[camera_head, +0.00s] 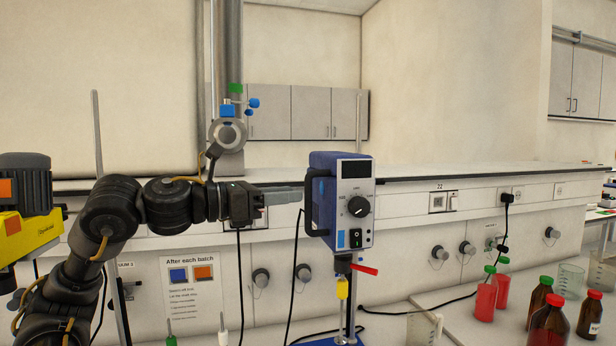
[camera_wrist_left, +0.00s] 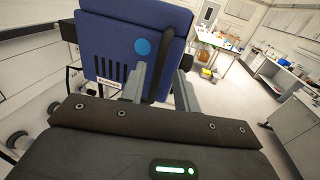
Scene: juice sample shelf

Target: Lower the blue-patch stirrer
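The blue stirrer (camera_head: 325,195) has a grey front with a knob and switch, and it stands raised on a stand. The wrist view shows its blue housing (camera_wrist_left: 105,45) with a round blue patch (camera_wrist_left: 142,47). A black handle (camera_head: 309,205) sticks out on its left side. A red lever (camera_head: 365,270) shows just under the body. My left gripper (camera_head: 300,193) reaches this handle from the left. In the wrist view its two fingers (camera_wrist_left: 160,80) lie on either side of the handle (camera_wrist_left: 161,55), with a gap visible between them. My right gripper is out of view.
A yellow and black device (camera_head: 25,205) with an orange patch is at the left edge. Red bottles (camera_head: 486,298), brown bottles (camera_head: 549,322) and beakers stand on the bench at right. A sign (camera_head: 191,295) with blue and orange squares hangs on the wall. Cables hang near the stand.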

